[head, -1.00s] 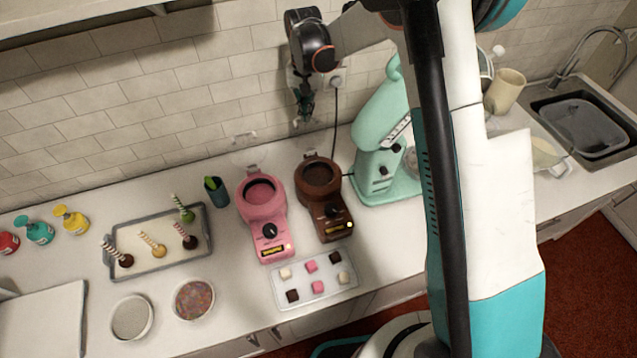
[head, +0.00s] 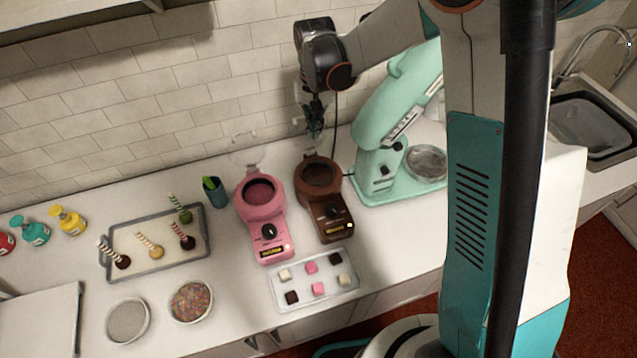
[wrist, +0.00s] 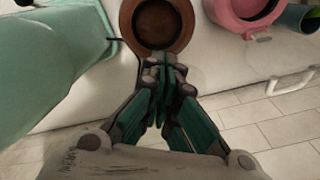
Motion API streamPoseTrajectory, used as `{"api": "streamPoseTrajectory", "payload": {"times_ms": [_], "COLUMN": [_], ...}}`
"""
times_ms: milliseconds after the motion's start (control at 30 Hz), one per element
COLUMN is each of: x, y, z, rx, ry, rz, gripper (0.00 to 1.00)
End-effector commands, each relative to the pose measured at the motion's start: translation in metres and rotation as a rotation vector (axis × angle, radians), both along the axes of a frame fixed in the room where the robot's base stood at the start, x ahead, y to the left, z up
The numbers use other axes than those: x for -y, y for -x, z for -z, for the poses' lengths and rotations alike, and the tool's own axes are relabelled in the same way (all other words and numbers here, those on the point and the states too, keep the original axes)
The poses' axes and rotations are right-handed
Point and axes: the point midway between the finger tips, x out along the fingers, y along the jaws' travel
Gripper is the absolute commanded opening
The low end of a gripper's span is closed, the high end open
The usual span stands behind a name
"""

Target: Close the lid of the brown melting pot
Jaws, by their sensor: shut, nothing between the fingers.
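The brown melting pot (head: 330,214) stands on the counter beside the pink one. Its round bowl is uncovered at the top, and the bowl also shows in the wrist view (wrist: 158,24). Its clear lid is hard to make out; it seems to stand raised at the back of the pot, partly behind my gripper. My gripper (head: 316,133) is above the back edge of the brown pot, close to the wall, with its fingers shut and empty. In the wrist view the fingertips (wrist: 164,64) point at the pot's rear rim. I cannot tell whether they touch the lid.
The pink melting pot (head: 262,218) stands to the left, its clear lid (head: 246,150) raised. A mint stand mixer (head: 385,165) is close on the right. A tray of small cubes (head: 306,296) lies in front. A dark green cup (head: 215,192) stands left of the pink pot.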

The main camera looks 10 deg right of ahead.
Motion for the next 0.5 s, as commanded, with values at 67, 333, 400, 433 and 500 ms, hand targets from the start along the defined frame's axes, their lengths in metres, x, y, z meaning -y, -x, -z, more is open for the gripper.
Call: {"api": "streamPoseTrajectory", "payload": {"times_ms": [67,333,400,433,500], "x": [0.000,0.002,0.003,0.004,0.005], "y": [0.001,0.013,0.018,0.020,0.024], "z": [0.000,0.008,0.011,0.012,0.013], "rx": [0.000,0.000,0.000,0.000,0.000], "ry": [0.000,0.000,0.000,0.000,0.000], "rz": [0.000,0.000,0.000,0.000,0.000], "gripper": [0.00,0.00,0.00,0.00,0.00]}}
